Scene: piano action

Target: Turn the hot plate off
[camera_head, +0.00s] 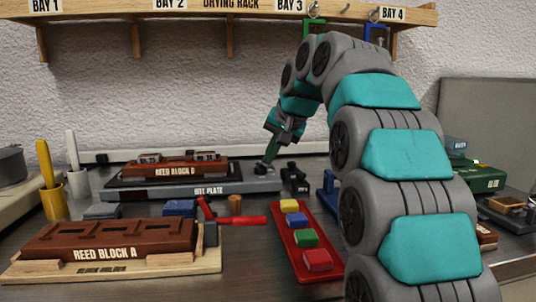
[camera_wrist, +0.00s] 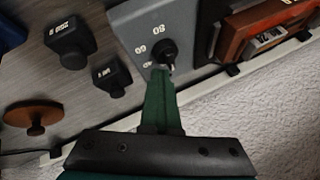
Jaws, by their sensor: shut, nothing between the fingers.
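The hot plate (camera_head: 150,193) is a long grey unit at the back of the bench, with a dark top bearing Reed Block D (camera_head: 175,171). Its black round knob (camera_wrist: 163,50) is at the right end, beside the marks 80, 60 and 40; a further mark is hard to read. My gripper (camera_head: 268,163) reaches down to that end from above. In the wrist view its shut green fingers (camera_wrist: 160,76) end right at the knob's edge, partly covering it. I cannot tell whether they touch it. Nothing is held.
Two black weights (camera_wrist: 72,38) and a brown round object (camera_wrist: 33,115) are close by. A red tray (camera_head: 296,250) of coloured blocks, a red-handled tool (camera_head: 235,218) and Reed Block A (camera_head: 110,250) stand in front. The drying rack (camera_head: 230,14) hangs on the wall behind.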

